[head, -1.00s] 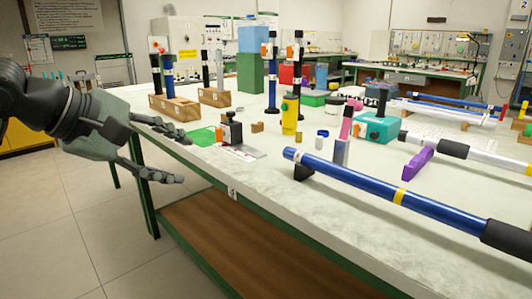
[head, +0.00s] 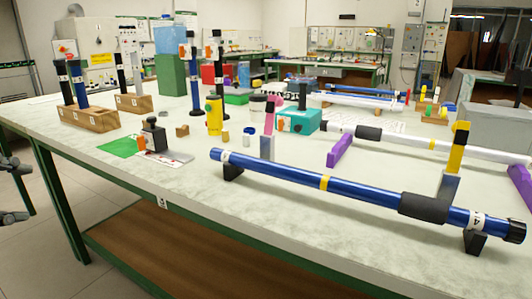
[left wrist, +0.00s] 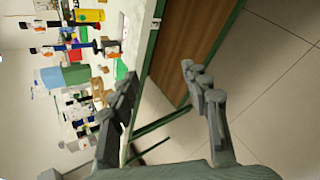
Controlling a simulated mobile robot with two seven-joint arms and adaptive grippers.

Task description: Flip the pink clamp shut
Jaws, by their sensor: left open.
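The pink clamp (head: 270,116) stands upright on a grey post (head: 266,148) in the head view. It is raised behind the long blue tube (head: 285,174), near the tube's left part, and looks open. A yellow clamp (head: 457,148) stands upright on another grey post near the tube's right end. My left gripper (head: 20,190) shows only its fingertips at the left edge of the head view, well away from the pink clamp. In the left wrist view its fingers (left wrist: 160,78) are spread and empty, beside the table edge. My right gripper is not in view.
The blue tube rests on black supports (head: 232,172) along the table's near edge (head: 190,208). A black-topped device (head: 153,137) and a green sheet (head: 118,146) lie to the left. A teal box (head: 300,121) and a purple support (head: 340,150) stand behind the tube. Floor is free in front.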

